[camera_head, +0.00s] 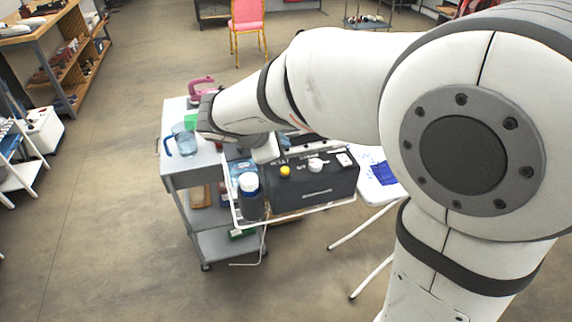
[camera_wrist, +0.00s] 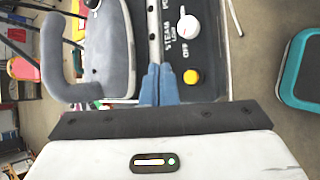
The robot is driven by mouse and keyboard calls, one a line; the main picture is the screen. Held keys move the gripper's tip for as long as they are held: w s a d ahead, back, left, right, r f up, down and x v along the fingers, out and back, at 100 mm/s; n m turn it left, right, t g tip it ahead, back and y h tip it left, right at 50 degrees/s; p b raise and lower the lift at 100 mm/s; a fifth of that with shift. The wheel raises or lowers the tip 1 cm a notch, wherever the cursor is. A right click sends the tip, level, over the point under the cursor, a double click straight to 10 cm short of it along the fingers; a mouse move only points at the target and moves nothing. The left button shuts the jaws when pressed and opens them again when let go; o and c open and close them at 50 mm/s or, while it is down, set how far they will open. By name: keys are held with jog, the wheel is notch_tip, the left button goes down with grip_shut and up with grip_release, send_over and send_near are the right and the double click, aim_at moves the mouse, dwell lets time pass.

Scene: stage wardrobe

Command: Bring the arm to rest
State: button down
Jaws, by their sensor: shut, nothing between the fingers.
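My arm reaches from the right across the head view, out over a grey cart (camera_head: 187,181). My gripper (camera_wrist: 159,84) shows in the wrist view as two blue fingertips pressed together, with nothing held. In the head view, my wrist hides most of the gripper. The gripper is over or close to a dark steam unit (camera_head: 315,190) with a white knob (camera_wrist: 187,27) and a yellow button (camera_wrist: 191,77). I cannot tell whether the fingertips touch it. A grey curved handle (camera_wrist: 55,55) stands left of the fingers in the wrist view.
A clear jug with a blue handle (camera_head: 185,141), a green block (camera_head: 191,121) and a pink iron (camera_head: 201,85) stand on the cart. A white-capped bottle (camera_head: 249,190) stands beside the steam unit. A white-legged table (camera_head: 368,180) is at right. Open floor (camera_head: 100,220) lies left.

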dwell(0.6)
jog(key=s+d+f+m+g+y, duration=0.2)
jog(key=s+d+m+g+y, duration=0.2)
jog(key=s+d+m, duration=1.1)
jog(key=shift+s+d+m+y, duration=0.25)
jog(key=shift+s+m+y, duration=0.55)
jog(key=shift+s+m, duration=1.15)
jog(key=shift+w+m, duration=0.2)
jog(key=shift+m, duration=0.05)
